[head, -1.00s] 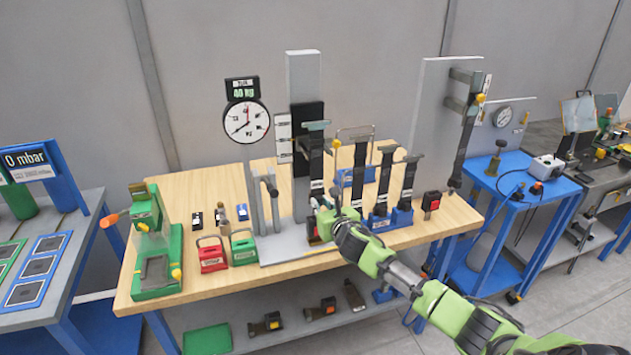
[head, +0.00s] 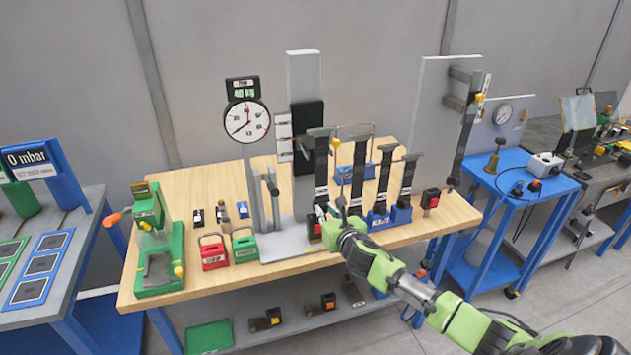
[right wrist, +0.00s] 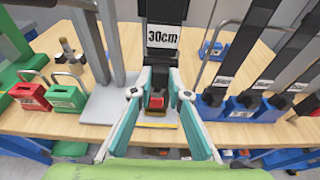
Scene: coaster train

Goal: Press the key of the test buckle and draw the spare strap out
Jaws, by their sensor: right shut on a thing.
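The spare strap (head: 320,170) is a black upright band with a white label in front of the grey post. In the right wrist view the strap (right wrist: 163,15) carries a "30cm" label. The test buckle (head: 314,231) is dark with a red key and stands at the strap's lower end. Its red key (right wrist: 156,103) shows between my fingers in the right wrist view. My right gripper (head: 333,208) is shut on the strap's lower part, just above the buckle; the fingers partly hide the contact. Whether the tongue is in the buckle is hidden. My left gripper is not in view.
Other black straps (head: 384,175) stand in blue holders to the right. A round dial (head: 246,121) with a display is behind on the left. Red (head: 213,254) and green (head: 244,246) weights and a green press (head: 157,260) stand left.

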